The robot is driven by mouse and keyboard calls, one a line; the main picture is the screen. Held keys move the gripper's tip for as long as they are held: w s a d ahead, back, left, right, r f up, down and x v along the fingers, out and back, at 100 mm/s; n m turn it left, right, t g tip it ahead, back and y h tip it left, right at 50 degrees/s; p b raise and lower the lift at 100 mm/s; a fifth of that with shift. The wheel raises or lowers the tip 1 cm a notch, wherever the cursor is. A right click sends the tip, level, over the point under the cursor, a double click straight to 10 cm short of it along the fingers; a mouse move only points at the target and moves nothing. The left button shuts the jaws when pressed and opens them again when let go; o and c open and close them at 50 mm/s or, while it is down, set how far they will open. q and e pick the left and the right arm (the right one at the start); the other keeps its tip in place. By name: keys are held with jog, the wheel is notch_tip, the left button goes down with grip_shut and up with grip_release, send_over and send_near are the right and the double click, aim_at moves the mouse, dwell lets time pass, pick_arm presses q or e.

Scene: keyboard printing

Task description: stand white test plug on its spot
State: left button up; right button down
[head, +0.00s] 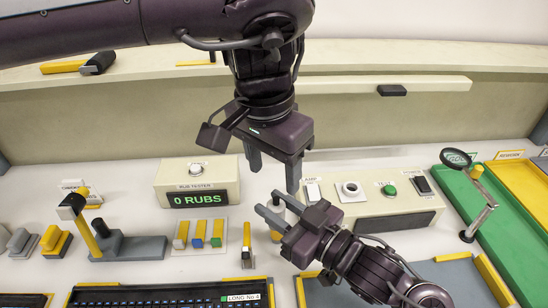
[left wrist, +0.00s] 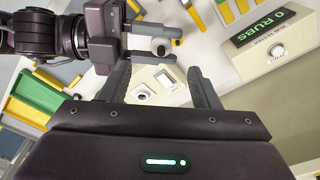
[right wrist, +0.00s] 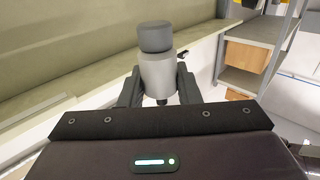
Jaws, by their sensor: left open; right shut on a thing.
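The white test plug (right wrist: 157,76) shows in the right wrist view as a pale cylinder with a dark grey cap. My right gripper (head: 274,208) is shut around it, and the cap stands above the fingers. Its end also shows between the fingers in the left wrist view (left wrist: 160,48). My left gripper (head: 272,172) is open and empty, fingers down, just above and behind the right one. A cream box (head: 375,212) with a white ring socket (head: 351,191), a green button and a black switch stands to the right. I cannot tell which place is the plug's spot.
A rub tester (head: 197,184) reading "0 RUBS" stands left of the grippers. A magnifier (head: 481,200) and green tray (head: 508,238) are right. My two grippers are close together.

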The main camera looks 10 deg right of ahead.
aim_at(278, 205)
pick_arm(q)
jog(key=f, duration=0.7)
jog(key=w+d+f, duration=0.1)
jog(key=f, duration=0.2)
jog(key=shift+f, duration=0.25)
jog(key=shift+s, duration=0.1)
jog(key=c, duration=1)
jog(key=shift+c, duration=0.3)
pick_arm(e)
jog(key=c, duration=1)
grip_release()
